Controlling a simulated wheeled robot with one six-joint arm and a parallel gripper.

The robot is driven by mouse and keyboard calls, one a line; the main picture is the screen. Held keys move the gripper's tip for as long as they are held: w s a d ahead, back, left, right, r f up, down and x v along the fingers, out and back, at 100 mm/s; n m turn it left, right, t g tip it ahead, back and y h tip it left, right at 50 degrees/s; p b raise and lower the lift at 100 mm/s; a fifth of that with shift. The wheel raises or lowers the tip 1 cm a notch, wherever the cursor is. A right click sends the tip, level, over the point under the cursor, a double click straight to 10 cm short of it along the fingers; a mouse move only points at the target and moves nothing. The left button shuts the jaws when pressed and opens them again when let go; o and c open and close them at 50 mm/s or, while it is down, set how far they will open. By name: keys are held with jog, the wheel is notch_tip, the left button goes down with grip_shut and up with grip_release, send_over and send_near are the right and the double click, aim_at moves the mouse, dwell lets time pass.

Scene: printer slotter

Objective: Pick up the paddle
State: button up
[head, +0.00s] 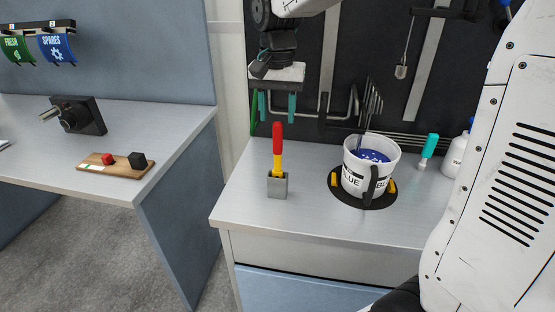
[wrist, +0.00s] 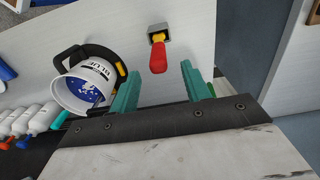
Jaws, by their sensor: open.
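The paddle (head: 277,150) has a red grip and a yellow neck, and stands upright in a small grey holder (head: 278,187) near the left side of the bench. Its lower end is hidden in the holder. My gripper (head: 273,105) is open and empty, pointing down above and apparently behind the red grip. In the wrist view the paddle's red end (wrist: 158,58) shows beyond my two teal fingers (wrist: 160,70), roughly in line with the gap between them. No contact shows.
A white bucket (head: 358,180) of blue contents stands right of the holder on a black round base (head: 344,204). A teal-handled tool (head: 429,146) and white bottles (wrist: 42,117) are farther along. A tool panel (head: 335,60) backs the bench. The bench front is clear.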

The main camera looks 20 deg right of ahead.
aim_at(278, 154)
jog(key=shift+w+f, duration=0.25)
jog(key=shift+f, duration=0.05)
jog(key=f, duration=0.7)
jog(key=shift+s+f, duration=0.25)
jog(key=shift+s, duration=0.1)
grip_shut()
